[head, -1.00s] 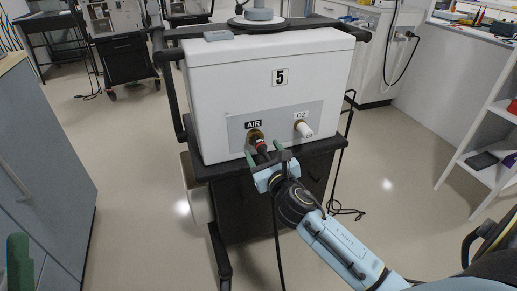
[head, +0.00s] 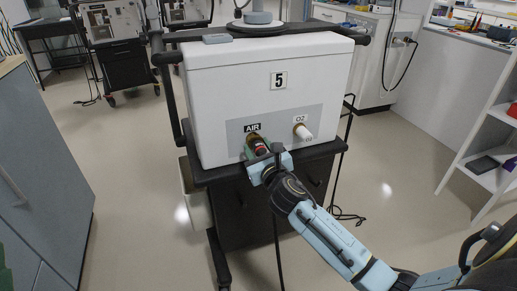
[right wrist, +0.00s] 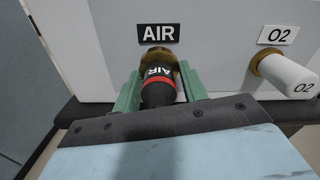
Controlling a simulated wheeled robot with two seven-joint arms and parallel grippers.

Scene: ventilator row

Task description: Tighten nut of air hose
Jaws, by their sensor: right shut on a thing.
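The white ventilator unit marked 5 (head: 230,75) has a brass AIR port with its nut (right wrist: 158,56) under the AIR label. The black air hose end (right wrist: 158,90), with a red ring and AIR lettering, points into the brass nut. The fingers hide the nut's sides. Only a green sliver of my left gripper (head: 3,272) shows at the lower left edge of the head view.
A white-capped O2 port (head: 303,132) sticks out just right of the AIR port. A dark cart shelf edge (right wrist: 75,112) runs below the ports.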

